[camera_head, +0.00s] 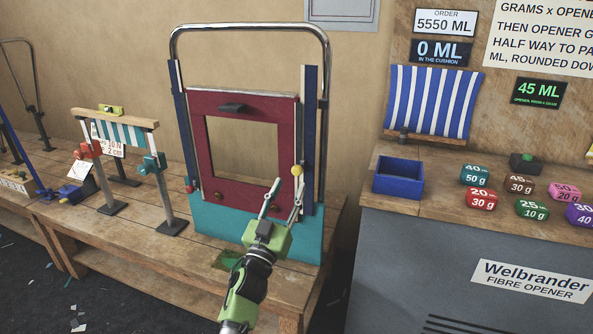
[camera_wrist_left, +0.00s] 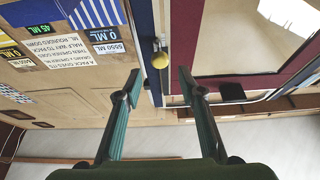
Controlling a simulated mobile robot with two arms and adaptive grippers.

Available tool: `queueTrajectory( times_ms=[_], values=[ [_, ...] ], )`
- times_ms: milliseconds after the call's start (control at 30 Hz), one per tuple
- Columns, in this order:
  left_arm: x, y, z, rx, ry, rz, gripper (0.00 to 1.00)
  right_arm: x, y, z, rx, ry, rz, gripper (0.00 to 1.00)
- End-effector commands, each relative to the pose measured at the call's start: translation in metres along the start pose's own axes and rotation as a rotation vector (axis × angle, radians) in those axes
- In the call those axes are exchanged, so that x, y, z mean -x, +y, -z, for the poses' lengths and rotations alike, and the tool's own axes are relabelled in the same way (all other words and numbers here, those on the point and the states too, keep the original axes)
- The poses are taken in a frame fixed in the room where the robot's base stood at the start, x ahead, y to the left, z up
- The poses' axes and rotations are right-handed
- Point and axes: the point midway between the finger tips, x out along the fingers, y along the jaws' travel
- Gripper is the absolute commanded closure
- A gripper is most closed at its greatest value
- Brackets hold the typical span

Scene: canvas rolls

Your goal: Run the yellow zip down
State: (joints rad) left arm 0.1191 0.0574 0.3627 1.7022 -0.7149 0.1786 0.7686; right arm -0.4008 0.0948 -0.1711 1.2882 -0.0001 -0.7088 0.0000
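The yellow zip pull (camera_head: 297,170) is a small ball on the blue strip (camera_head: 309,140) along the right side of a maroon framed panel (camera_head: 286,110). In the left wrist view the yellow pull (camera_wrist_left: 160,60) appears just beyond and between my left fingertips. My left gripper (camera_head: 286,177) is open, its fingers reaching up in front of the panel's lower right corner; it also shows in the left wrist view (camera_wrist_left: 159,72). I see no clear contact between fingers and pull. A red knob (camera_head: 190,187) sits low on the left strip. My right gripper is not in view.
A metal hoop (camera_head: 250,28) stands around the panel, above a teal lower panel (camera_head: 215,225) on the wooden bench (camera_head: 150,250). A grey cabinet at right carries a blue tray (camera_head: 398,188) and several coloured weight blocks. A small stand with a striped cloth (camera_head: 122,133) is at left.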

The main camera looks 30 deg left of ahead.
Motion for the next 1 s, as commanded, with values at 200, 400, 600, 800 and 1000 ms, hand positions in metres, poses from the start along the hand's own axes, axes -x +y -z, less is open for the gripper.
queueTrajectory(
  times_ms=[200,400,600,800,1000],
  values=[
    [-0.045,-0.001,0.001,-0.001,0.001,0.001,0.64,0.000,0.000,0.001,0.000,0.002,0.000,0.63],
    [-0.068,0.000,-0.001,-0.001,0.000,0.001,0.64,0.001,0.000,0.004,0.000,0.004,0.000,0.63],
    [-0.074,0.000,-0.001,-0.001,-0.001,0.001,0.64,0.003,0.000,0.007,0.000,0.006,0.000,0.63],
    [-0.074,0.000,-0.001,-0.001,-0.001,0.001,0.64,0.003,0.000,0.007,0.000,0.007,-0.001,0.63],
    [-0.074,0.000,-0.001,-0.001,-0.001,0.001,1.00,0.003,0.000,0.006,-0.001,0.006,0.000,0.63]
  ],
)
